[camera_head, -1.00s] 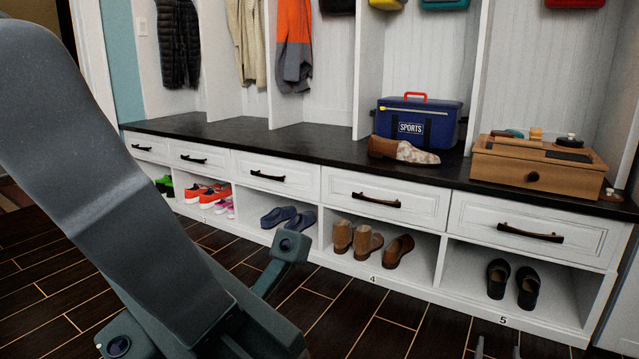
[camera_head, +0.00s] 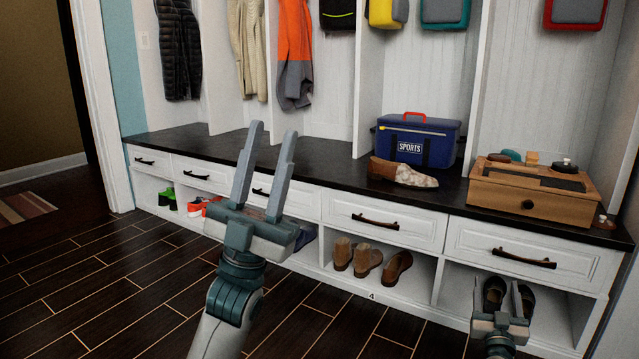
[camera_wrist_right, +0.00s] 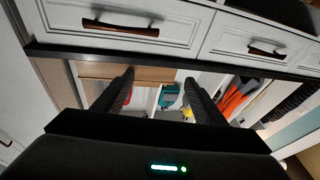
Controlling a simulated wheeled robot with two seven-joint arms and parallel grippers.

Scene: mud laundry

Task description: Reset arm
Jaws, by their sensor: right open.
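My left gripper (camera_head: 266,178) is raised in front of the bench in the head view, its two long fingers pointing up and apart, with nothing between them. It covers part of the drawers and shoe cubbies. My right gripper (camera_head: 502,303) is low at the right, in front of the rightmost cubby, and partly covers the black shoes (camera_head: 526,299). In the right wrist view its two dark fingers (camera_wrist_right: 160,95) are spread apart and empty, with drawer fronts above them.
A white bench with a dark top (camera_head: 340,152) runs across the room. On it are a blue sports bag (camera_head: 417,142), a brown shoe (camera_head: 402,173) and a wooden box (camera_head: 533,195). Brown shoes (camera_head: 368,261) fill a cubby. The dark floor (camera_head: 110,290) at left is clear.

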